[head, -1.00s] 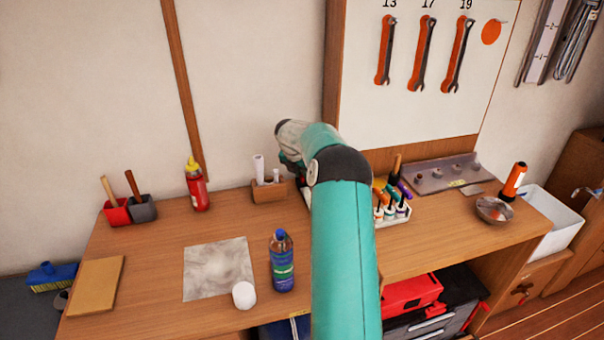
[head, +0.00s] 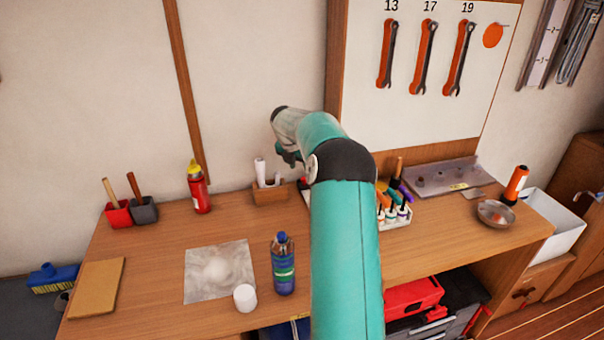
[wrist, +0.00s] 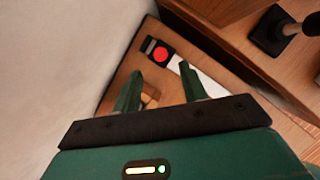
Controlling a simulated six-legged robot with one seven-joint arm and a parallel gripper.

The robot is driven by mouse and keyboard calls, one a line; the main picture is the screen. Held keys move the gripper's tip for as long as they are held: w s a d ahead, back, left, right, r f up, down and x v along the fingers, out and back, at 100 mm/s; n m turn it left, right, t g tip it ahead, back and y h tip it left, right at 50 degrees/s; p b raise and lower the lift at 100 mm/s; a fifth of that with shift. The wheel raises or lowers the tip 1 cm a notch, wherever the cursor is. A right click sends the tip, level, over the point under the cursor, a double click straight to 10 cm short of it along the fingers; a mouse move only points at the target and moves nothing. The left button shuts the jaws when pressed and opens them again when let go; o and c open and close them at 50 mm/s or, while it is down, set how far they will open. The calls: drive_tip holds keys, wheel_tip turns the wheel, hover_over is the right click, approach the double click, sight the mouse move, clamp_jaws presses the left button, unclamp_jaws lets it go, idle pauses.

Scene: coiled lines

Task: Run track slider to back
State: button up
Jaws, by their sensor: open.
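In the wrist view, a round red knob (wrist: 160,54) sits on a dark block, which looks like the slider, at one end of a pale track (wrist: 208,84). My gripper (wrist: 160,76) is open, its two green fingers apart and pointing towards the knob, with nothing between the tips. The knob appears just beyond the fingertips; I cannot tell the height gap. In the head view, my arm hides most of the track; a pale edge (head: 306,196) shows beside the arm. My gripper is mostly hidden there behind my wrist.
A wooden holder (head: 270,193) with white rolls stands just left of the track. A rack of coloured-handled tools (head: 394,212) is to the right. A blue bottle (head: 283,264) and white cup (head: 245,297) stand nearer. The wall (head: 255,80) is close behind.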

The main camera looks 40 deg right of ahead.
drive_tip(key=v, duration=0.7)
drive_tip(key=shift+a+r, duration=0.2)
drive_tip(key=shift+r, duration=0.15)
drive_tip(key=shift+s, duration=0.1)
